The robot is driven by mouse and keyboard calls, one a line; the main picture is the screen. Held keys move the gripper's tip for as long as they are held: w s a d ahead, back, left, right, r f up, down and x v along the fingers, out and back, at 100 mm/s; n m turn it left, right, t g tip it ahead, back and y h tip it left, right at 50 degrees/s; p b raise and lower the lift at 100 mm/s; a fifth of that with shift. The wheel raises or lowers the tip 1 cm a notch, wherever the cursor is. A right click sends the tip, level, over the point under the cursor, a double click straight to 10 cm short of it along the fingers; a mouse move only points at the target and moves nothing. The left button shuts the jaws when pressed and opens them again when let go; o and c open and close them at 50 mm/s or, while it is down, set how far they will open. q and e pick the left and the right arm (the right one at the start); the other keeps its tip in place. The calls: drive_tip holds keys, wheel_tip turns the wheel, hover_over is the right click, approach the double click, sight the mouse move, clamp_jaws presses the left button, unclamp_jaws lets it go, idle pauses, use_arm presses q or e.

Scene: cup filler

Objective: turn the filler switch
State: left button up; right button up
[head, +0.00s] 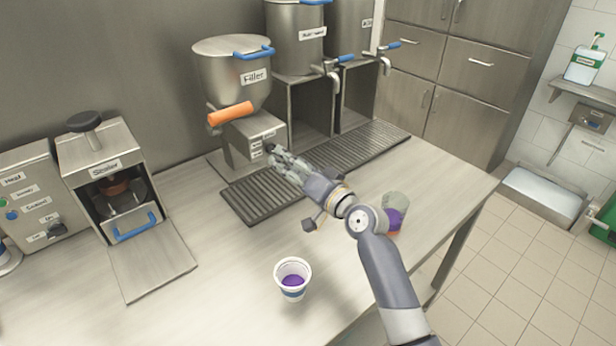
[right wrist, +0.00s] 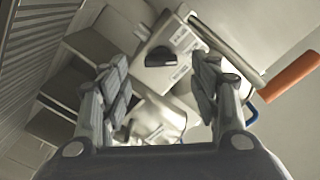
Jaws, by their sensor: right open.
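The filler (head: 232,70) is a metal hopper with an orange handle (head: 230,114) and a box-shaped front base (head: 247,136). The filler switch is a dark round knob (right wrist: 161,57) on the pale face of the base in the right wrist view. In the head view my gripper mostly hides it. My right gripper (head: 275,160) is at the front of the base, its fingers toward the switch. In the right wrist view the right gripper (right wrist: 160,78) is open, with the knob showing between and beyond its fingers. Contact cannot be told. My left gripper is not in view.
A cup with purple content (head: 292,283) stands on the counter (head: 215,300). Another cup (head: 397,205) stands beside my right arm. A drip grate (head: 350,150) runs below the dispensers (head: 300,40). The sealer (head: 105,165) is at the left.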

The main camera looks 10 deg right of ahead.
drive_tip(key=v, duration=0.7)
drive_tip(key=shift+s, duration=0.2)
